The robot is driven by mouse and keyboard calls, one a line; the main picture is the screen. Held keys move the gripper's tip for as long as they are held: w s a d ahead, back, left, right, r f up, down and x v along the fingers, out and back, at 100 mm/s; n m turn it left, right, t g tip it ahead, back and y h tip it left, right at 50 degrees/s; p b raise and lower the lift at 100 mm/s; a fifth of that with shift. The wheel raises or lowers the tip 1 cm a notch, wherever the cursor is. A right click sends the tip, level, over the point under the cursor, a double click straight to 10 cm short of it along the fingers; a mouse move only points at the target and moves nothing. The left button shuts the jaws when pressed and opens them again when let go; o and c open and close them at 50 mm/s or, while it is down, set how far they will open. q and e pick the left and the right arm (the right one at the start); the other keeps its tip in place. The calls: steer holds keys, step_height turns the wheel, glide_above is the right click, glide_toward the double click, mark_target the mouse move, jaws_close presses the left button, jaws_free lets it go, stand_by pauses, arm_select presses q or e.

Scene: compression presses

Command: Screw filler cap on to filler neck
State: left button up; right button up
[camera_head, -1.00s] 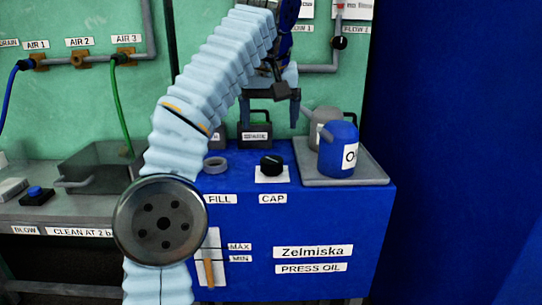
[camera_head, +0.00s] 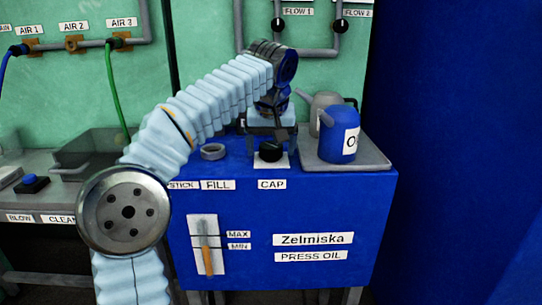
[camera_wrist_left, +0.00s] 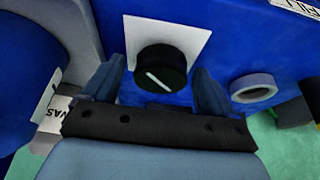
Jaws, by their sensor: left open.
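The black filler cap (camera_head: 271,152) sits on a white square above the CAP label on the blue tank top. In the left wrist view the cap (camera_wrist_left: 162,66) has a white line across its top. My left gripper (camera_head: 271,142) is open just above and behind the cap, pointing down. In the left wrist view the two fingertips of the gripper (camera_wrist_left: 160,83) stand on either side of the cap, apart from it. The grey ring-shaped filler neck (camera_head: 213,152) is left of the cap, open on top; it also shows in the left wrist view (camera_wrist_left: 254,88). My right gripper is out of view.
A blue oil can (camera_head: 337,143) and a grey can stand on a grey tray (camera_head: 372,160) right of the cap. The blue press oil tank (camera_head: 320,210) carries a level gauge (camera_head: 206,245). Pipes and valves run along the green wall behind.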

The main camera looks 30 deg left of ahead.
arm_select(q)
steer(key=shift+f, duration=0.25)
steer(key=c, duration=1.1)
steer(key=shift+r, duration=0.1)
